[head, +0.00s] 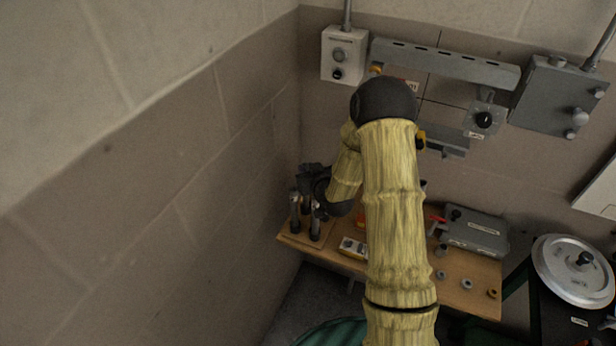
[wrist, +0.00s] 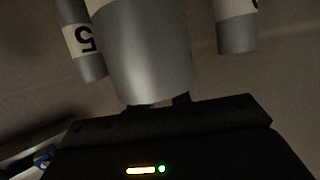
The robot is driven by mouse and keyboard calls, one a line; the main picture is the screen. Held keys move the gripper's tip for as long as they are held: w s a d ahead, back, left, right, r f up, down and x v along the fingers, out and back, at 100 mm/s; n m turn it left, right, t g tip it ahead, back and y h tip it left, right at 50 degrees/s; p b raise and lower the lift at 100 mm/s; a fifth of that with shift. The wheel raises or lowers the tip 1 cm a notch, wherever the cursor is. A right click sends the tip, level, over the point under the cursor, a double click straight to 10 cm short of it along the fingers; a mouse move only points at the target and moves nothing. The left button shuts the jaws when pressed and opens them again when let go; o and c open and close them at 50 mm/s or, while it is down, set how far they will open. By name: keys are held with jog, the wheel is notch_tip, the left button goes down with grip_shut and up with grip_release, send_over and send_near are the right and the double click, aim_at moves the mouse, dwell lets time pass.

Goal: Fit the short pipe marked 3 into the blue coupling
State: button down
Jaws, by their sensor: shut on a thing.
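My gripper (wrist: 160,103) is shut on a grey pipe (wrist: 148,60) in the middle of the wrist view. A white band shows at the pipe's top edge, but no mark on it can be read. In the head view my gripper (head: 314,182) is at the left end of the bench, among upright dark pipes (head: 295,212), and my arm partly hides it. I cannot make out the pipe marked 3 by its number. I cannot identify the blue coupling in either view; a small blue spot (wrist: 42,158) shows at the wrist view's lower left.
Walls close the corner.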

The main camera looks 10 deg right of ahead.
notch_tip(320, 180, up, 8)
jog(key=b, duration=0.1)
jog(key=shift+f, duration=0.15)
dwell(0.5)
